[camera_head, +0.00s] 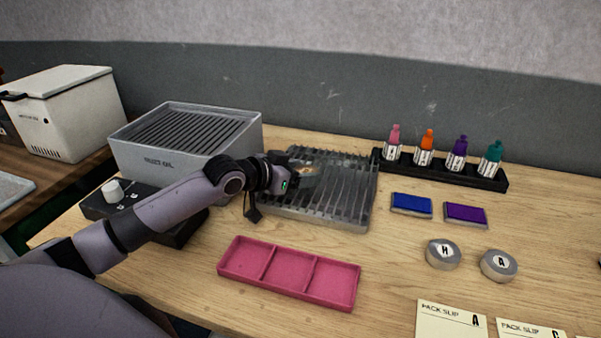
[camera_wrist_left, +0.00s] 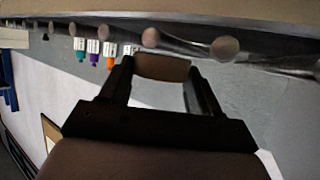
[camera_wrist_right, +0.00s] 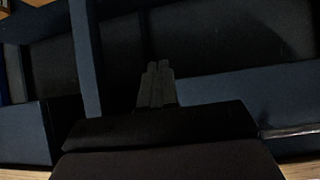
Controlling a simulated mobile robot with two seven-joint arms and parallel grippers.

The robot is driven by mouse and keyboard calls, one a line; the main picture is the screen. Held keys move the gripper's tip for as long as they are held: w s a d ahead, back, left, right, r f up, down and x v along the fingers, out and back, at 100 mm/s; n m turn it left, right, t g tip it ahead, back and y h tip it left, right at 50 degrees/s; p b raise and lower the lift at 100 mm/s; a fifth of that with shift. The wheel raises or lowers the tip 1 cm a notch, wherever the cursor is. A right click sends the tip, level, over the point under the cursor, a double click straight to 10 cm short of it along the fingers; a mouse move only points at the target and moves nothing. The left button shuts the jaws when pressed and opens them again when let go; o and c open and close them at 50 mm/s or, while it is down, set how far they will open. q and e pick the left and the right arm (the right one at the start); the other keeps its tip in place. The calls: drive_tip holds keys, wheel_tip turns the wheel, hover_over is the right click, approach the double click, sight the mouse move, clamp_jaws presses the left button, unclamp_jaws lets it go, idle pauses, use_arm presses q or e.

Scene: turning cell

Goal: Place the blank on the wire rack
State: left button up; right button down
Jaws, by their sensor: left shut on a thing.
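The wire rack (camera_head: 345,205) is a grey slatted metal rack in the middle of the table, in front of the wall. My left gripper (camera_head: 303,172) is over the rack's back left part in the head view. It is shut on the blank, a small brownish piece (camera_head: 306,170). In the left wrist view the blank (camera_wrist_left: 162,67) sits between the two fingertips, with rack bars close beyond it. I cannot tell whether the blank touches the bars. My right gripper (camera_wrist_right: 157,84) shows only in its own wrist view, with its fingers together and nothing visible between them.
A grey slatted heater box (camera_head: 185,150) stands left of the rack, with a dark knob unit (camera_head: 112,190) before it. A pink three-part tray (camera_head: 290,272) lies in front. Bottles in a black holder (camera_head: 440,168), ink pads (camera_head: 411,205) and round tins (camera_head: 443,254) are to the right.

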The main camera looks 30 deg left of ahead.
use_arm(q)
drive_tip(key=shift+f, duration=0.15)
drive_tip(key=o, duration=1.3)
drive_tip(key=shift+f, duration=0.1)
drive_tip(key=shift+c, duration=0.2)
drive_tip(key=shift+r, duration=0.25)
drive_tip(key=v, duration=1)
drive_tip(key=shift+s+a, duration=0.2)
drive_tip(key=shift+s, duration=0.2)
drive_tip(key=shift+s+r, duration=0.25)
drive_tip(key=shift+s, duration=0.25)
